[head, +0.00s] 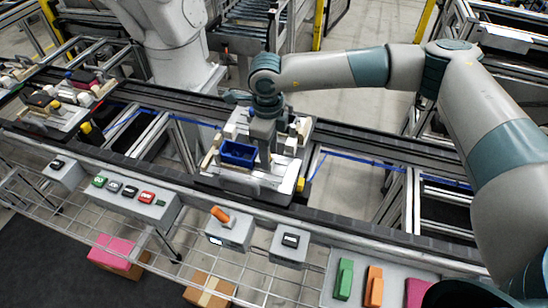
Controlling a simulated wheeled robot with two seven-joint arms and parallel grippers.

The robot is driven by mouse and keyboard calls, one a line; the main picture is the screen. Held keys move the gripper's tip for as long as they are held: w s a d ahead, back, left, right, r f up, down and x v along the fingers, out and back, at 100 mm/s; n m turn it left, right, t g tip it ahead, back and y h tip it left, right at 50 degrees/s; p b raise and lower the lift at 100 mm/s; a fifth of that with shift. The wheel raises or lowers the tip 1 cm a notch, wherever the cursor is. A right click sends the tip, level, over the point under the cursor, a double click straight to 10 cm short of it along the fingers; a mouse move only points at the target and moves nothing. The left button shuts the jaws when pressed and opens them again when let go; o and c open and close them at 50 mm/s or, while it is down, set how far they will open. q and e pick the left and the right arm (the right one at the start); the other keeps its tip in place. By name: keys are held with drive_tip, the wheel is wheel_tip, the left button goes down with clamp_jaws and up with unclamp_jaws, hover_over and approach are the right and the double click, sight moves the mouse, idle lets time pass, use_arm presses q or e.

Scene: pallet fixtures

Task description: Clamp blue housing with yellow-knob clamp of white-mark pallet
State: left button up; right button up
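The blue housing (238,153) sits on the middle pallet (238,184), an open box shape among grey and cream fixture parts. A yellow knob (300,184) shows at the pallet's right edge. I cannot make out a white mark for certain. My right gripper (264,160) points down over this pallet, just right of the blue housing. Its fingers are small and partly merge with the fixture, so I cannot tell whether they are open or touching anything. My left gripper is not in view.
Another pallet (50,122) with dark and pink parts stands on the conveyor at the left. A button box (130,196) and an orange-handled switch box (228,230) line the front. Green and orange pieces (344,279) lie at the lower right. A white machine (170,40) stands behind.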

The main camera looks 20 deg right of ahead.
drive_tip(key=shift+r+p, duration=0.65)
drive_tip(key=shift+r, duration=2.35)
